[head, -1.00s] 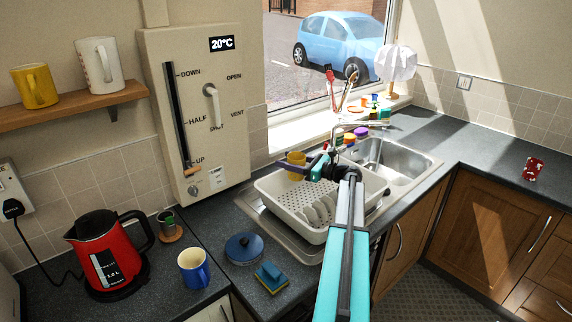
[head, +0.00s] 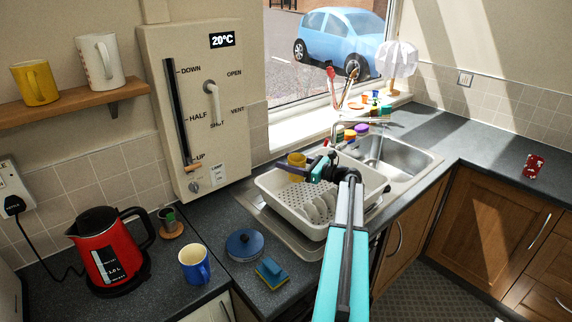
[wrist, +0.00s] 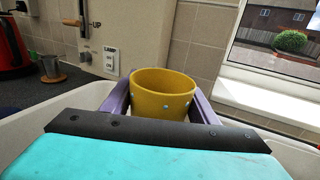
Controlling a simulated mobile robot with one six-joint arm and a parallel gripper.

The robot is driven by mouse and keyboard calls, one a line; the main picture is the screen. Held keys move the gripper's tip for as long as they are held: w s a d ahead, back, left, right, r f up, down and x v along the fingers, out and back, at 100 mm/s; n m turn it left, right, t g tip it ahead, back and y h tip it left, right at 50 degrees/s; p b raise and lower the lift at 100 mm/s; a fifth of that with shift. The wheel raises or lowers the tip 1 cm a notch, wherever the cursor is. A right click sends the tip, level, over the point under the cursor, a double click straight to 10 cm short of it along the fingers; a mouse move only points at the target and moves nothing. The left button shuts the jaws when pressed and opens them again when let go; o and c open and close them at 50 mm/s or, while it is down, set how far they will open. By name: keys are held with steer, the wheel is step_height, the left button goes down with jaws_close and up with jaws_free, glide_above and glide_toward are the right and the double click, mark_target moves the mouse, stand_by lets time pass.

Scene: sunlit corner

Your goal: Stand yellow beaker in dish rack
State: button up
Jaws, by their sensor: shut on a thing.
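The yellow beaker (head: 296,161) is upright between the jaws of my gripper (head: 308,170), over the left back part of the dish rack. In the wrist view the beaker (wrist: 162,94) fills the middle, with a purple finger on each side of it. My gripper (wrist: 160,104) is shut on it. The dish rack (head: 264,190) is a white basket on the steel drainer, with several plates standing in its front part. Its rim (wrist: 70,103) also shows in the wrist view. The beaker's base is hidden, so I cannot tell whether it touches the rack floor.
The sink and tap (head: 385,152) lie right of the rack.

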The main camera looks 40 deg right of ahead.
steer(key=shift+f+b, duration=0.35)
steer(key=shift+b, duration=0.25)
steer(key=o, duration=1)
steer(key=shift+r+p, duration=0.4)
steer(key=shift+p, duration=0.2)
steer(key=shift+r+p, duration=0.35)
steer(key=shift+p, duration=0.3)
steer(key=shift+b+v, duration=2.85)
steer(key=shift+v, duration=3.2)
